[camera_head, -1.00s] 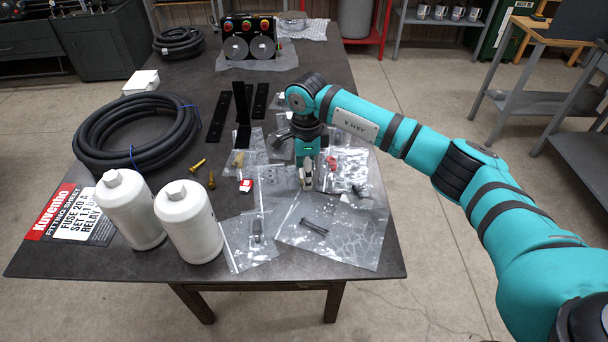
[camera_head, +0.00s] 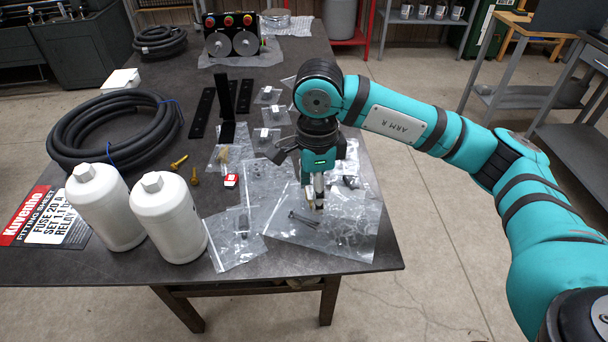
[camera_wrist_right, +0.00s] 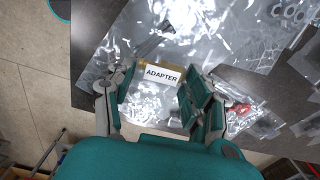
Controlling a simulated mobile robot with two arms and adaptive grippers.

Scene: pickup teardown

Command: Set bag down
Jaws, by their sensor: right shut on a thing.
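My right gripper (camera_head: 318,198) points down over the bags at the right front of the table. It is shut on a small clear bag with a white label reading ADAPTER (camera_wrist_right: 162,76), which shows between the two fingers in the right wrist view. In the head view the held bag is mostly hidden by the fingers. It is low over a large clear bag (camera_head: 345,238) holding dark pins; I cannot tell whether they touch. My left gripper is not in view.
Several other clear bags (camera_head: 238,245) lie around on the dark table (camera_head: 215,275). Two white canisters (camera_head: 168,222) stand at the front left, with a coiled black hose (camera_head: 112,125) behind. The table's right edge is close to the gripper.

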